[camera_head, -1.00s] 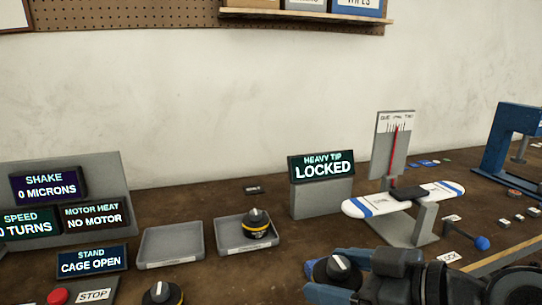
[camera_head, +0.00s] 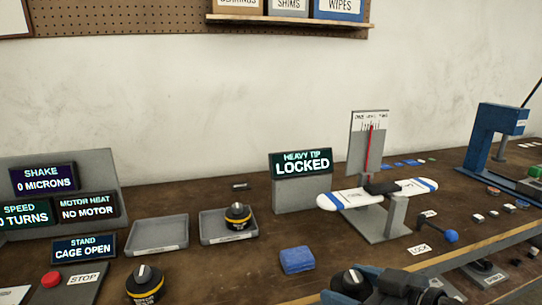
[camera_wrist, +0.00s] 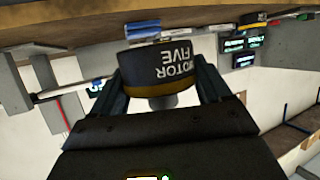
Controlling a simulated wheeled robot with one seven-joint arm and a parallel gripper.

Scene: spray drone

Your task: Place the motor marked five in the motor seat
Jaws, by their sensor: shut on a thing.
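The motor marked five (camera_wrist: 165,75) is a dark round drum with white lettering and a yellow band. It sits between the two jaws of my gripper (camera_wrist: 160,85) in the wrist view, and its lettering appears upside down. In the head view my gripper (camera_head: 365,285) is at the bottom edge, shut on the motor (camera_head: 350,283), whose dark top with a pale pointer shows. The motor's lower part is hidden there. I cannot make out the motor seat in either view. The stand display (camera_head: 84,248) reads CAGE OPEN and the heat display (camera_head: 89,208) reads NO MOTOR.
Another motor (camera_head: 238,217) stands in the right grey tray (camera_head: 212,238); the left tray (camera_head: 157,247) is empty. A further motor (camera_head: 144,286) stands at the front left. A folded blue cloth (camera_head: 297,259), a propeller balance (camera_head: 380,198) and a blue frame (camera_head: 490,140) stand on the bench.

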